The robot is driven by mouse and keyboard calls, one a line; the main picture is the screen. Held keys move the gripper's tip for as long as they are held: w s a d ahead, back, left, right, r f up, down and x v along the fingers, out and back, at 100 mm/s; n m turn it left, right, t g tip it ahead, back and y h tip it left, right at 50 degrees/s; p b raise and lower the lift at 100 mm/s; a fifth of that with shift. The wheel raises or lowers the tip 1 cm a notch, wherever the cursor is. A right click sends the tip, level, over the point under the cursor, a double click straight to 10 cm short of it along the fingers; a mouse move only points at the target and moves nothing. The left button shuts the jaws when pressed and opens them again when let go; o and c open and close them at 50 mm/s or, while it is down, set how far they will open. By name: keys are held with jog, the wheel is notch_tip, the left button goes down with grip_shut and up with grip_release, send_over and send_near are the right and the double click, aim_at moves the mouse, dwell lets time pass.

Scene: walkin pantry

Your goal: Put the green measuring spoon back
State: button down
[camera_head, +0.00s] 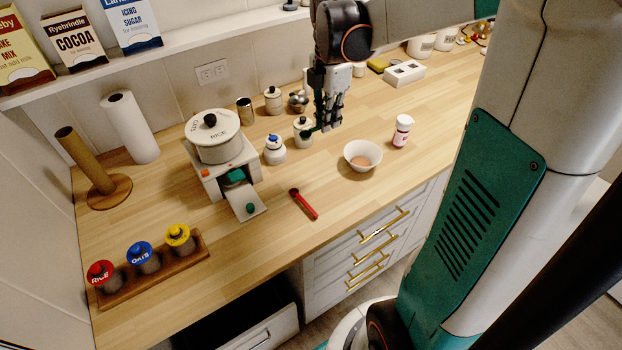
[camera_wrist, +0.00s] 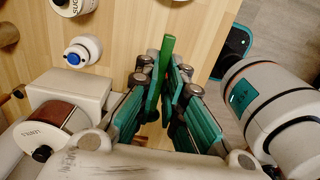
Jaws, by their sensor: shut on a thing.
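My gripper (camera_head: 325,124) is above the wooden counter, behind the white bowl. It is shut on the green measuring spoon. A green end of the spoon (camera_head: 307,133) shows at the lower left of the fingers in the head view, beside a small lidded jar; I cannot tell whether they touch. In the wrist view a straight green length of the spoon (camera_wrist: 167,55) sticks out beyond my gripper (camera_wrist: 164,85), between the fingertips. The rest is hidden by the fingers. A red measuring spoon (camera_head: 303,204) lies on the counter.
The white bowl (camera_head: 361,163) stands in front and a small pink-and-white bottle (camera_head: 402,131) to the right. A wooden rack (camera_head: 155,276) holds coloured lidded jars.

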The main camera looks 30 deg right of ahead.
aim_at(324, 182)
notch_tip(324, 182, down, 20)
jog(key=b, duration=0.6)
jog(key=shift+r, duration=0.15)
jog(key=shift+f, duration=0.2)
jog(key=c, duration=1.7)
grip_release()
jog(key=shift+r, duration=0.1)
notch_tip(324, 182, up, 12)
jog(key=p, duration=0.3)
jog(key=shift+r+p, duration=0.15)
jog(key=shift+p, duration=0.25)
jog(key=shift+a, duration=0.15)
